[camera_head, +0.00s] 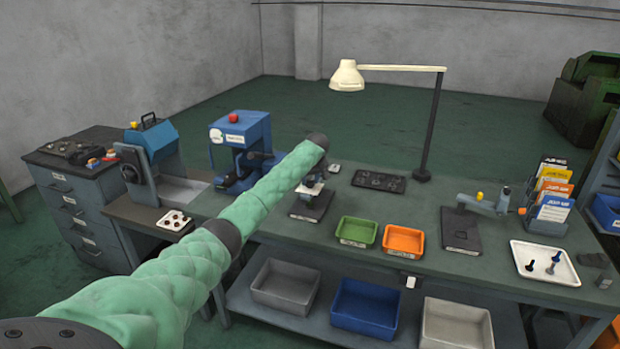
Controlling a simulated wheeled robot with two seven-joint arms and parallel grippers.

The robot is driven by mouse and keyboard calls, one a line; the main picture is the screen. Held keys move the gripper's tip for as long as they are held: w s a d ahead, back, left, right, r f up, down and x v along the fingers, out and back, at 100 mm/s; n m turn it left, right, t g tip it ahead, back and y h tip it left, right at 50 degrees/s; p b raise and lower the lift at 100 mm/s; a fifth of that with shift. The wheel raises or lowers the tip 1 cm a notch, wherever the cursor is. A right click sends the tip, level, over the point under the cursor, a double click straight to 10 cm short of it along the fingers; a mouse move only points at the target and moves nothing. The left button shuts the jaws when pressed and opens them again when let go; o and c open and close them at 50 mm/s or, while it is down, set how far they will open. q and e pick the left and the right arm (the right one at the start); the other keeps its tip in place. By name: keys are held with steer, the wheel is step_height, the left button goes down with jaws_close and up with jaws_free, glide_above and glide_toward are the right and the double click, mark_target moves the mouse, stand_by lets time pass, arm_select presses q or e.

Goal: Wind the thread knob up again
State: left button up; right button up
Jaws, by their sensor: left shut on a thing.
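My left arm comes in from the lower left, and its dark wrist hangs over a small bench fixture with a dark base plate (311,208). My left gripper (311,186) points down at the top of this fixture and is shut on a small part there. The held part is mostly hidden by the wrist and jaws; it seems to be the thread knob, but its shape and height cannot be made out. My right gripper is not in view.
A blue press (240,137) with a red button stands left of the fixture. Green (357,232) and orange (403,240) bins sit at the front edge. A lamp (433,125) rises behind. A grey-blue gauge (484,206) and white tray (543,262) stand at right.

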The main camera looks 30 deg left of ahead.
arm_select(q)
steer(key=shift+w+n+g, duration=0.1)
steer(key=shift+n+g, duration=0.3)
steer(key=shift+n, duration=0.6)
steer(key=shift+n+g+y, duration=0.3)
steer(key=shift+n+g, duration=0.1)
steer(key=shift+n, duration=0.7)
steer(key=shift+w+n, duration=0.1)
steer(key=shift+n, duration=0.6)
steer(key=shift+n+g, duration=0.4)
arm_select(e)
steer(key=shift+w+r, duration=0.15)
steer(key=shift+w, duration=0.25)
arm_select(q)
steer(key=shift+r, duration=0.1)
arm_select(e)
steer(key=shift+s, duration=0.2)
arm_select(q)
steer(key=o, duration=1)
